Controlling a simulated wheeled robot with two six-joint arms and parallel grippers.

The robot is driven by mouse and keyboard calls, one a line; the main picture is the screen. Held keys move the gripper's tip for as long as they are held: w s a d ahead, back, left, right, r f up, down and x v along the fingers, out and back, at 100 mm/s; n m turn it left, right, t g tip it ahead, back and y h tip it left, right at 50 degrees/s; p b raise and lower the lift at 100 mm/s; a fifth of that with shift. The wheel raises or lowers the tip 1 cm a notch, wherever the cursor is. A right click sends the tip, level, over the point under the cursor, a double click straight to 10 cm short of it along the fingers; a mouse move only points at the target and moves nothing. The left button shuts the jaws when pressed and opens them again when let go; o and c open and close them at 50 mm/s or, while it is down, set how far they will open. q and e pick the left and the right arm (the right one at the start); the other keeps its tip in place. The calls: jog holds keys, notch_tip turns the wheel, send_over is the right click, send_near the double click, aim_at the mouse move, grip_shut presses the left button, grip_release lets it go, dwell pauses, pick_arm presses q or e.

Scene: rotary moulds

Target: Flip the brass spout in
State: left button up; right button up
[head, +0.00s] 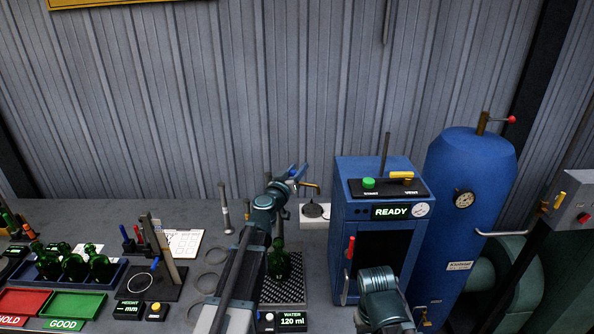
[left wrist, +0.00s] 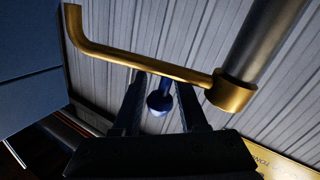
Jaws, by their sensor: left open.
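The brass spout (head: 312,186) is a thin bent tube above the bench, left of the blue cabinet. In the left wrist view the spout (left wrist: 150,60) runs from a brass collar on a grey post at right to a bent end at upper left. My left gripper (head: 297,172) is open at the spout. In the left wrist view its two fingers (left wrist: 163,92) point at the tube's underside, with nothing clearly held. A blue knob (left wrist: 160,102) shows between the fingers. Contact with the tube cannot be told. My right gripper is out of view.
A green bottle (head: 279,262) stands on a perforated plate (head: 283,292) behind a water display (head: 291,320). The blue cabinet (head: 346,190) reading READY and a blue tank (head: 465,200) stand to the right. Green bottles (head: 72,266) sit in a rack at left.

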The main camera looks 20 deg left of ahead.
pick_arm(q)
grip_shut()
dwell(1.4)
